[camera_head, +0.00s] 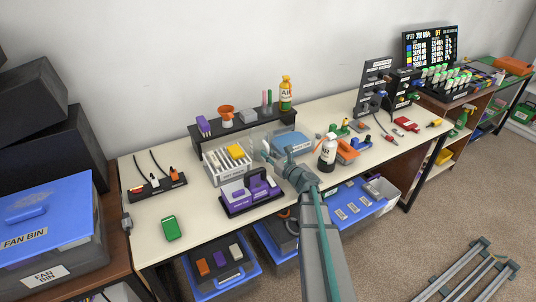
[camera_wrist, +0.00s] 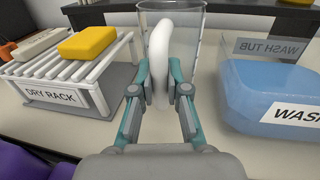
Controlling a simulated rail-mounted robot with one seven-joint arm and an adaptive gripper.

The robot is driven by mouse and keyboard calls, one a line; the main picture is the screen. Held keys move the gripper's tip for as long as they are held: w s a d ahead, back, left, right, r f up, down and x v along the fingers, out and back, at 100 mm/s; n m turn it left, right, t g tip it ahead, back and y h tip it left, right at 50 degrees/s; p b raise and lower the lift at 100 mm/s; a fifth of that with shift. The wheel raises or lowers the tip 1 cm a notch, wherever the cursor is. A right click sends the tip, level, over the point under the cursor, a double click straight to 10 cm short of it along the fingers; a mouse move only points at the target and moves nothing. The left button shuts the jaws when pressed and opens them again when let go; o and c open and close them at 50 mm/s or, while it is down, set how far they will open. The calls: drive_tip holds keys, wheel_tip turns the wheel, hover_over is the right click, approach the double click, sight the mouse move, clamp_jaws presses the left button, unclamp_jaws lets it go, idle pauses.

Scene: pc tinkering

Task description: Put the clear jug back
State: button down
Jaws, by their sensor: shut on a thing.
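The clear jug (camera_wrist: 188,38) stands straight ahead in the wrist view, a see-through vessel with a thick white handle facing me. My gripper (camera_wrist: 160,78) is shut on this handle, one teal finger on each side. The jug looks upright; its base is hidden behind the handle and fingers, so I cannot tell whether it touches the table. In the head view my gripper (camera_head: 272,153) is over the workbench, between the dry rack and the wash tub, and the jug is hard to make out there.
The white dry rack (camera_wrist: 72,72) with a yellow block (camera_wrist: 87,44) is close on the left. The blue wash tub (camera_wrist: 262,92) is close on the right. A dark raised shelf (camera_head: 245,128) stands behind.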

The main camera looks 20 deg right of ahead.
drive_tip(key=shift+f, duration=0.1)
drive_tip(key=c, duration=1.6)
unclamp_jaws()
drive_tip(key=shift+f, duration=0.1)
drive_tip(key=o, duration=0.4)
drive_tip(key=shift+o, duration=0.2)
drive_tip(key=shift+r, duration=0.2)
drive_tip(key=shift+s+r, duration=0.1)
drive_tip(key=b+v, duration=0.2)
drive_tip(key=v, duration=1)
